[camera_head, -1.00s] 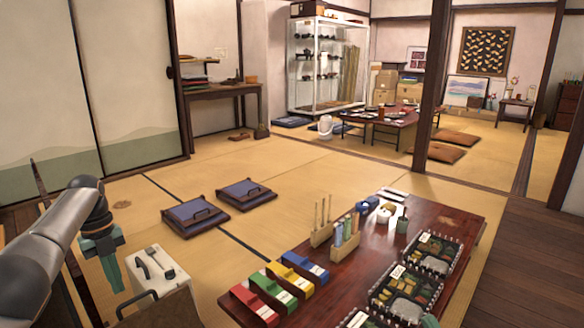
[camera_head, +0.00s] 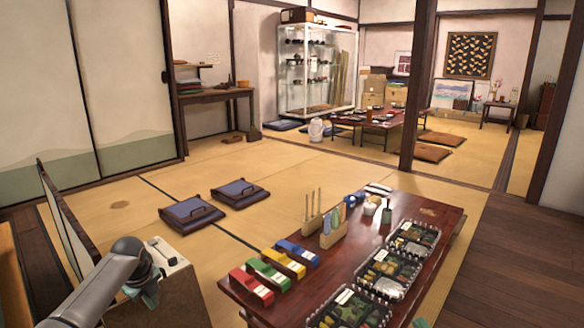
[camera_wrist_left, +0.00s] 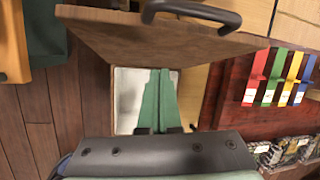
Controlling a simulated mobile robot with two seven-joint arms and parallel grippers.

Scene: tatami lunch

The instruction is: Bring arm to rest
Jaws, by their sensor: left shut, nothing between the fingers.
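My left arm enters at the bottom left of the head view. Its gripper (camera_head: 148,292) is low, in front of a pale box (camera_head: 180,278) with small dark-handled items on top. In the left wrist view the two green fingers (camera_wrist_left: 157,100) lie together with nothing between them. Behind them are a white surface (camera_wrist_left: 128,88) and a wooden panel (camera_wrist_left: 110,40) with a black handle (camera_wrist_left: 190,12). I cannot tell whether the fingers touch the box.
A low lacquered table (camera_head: 425,209) on the right holds red, green, yellow and blue packs, utensil stands and several bento boxes (camera_head: 415,238). A dark-edged panel (camera_head: 68,225) stands at the left. Two dark blue cushions (camera_head: 192,211) lie on the tatami. The middle floor is open.

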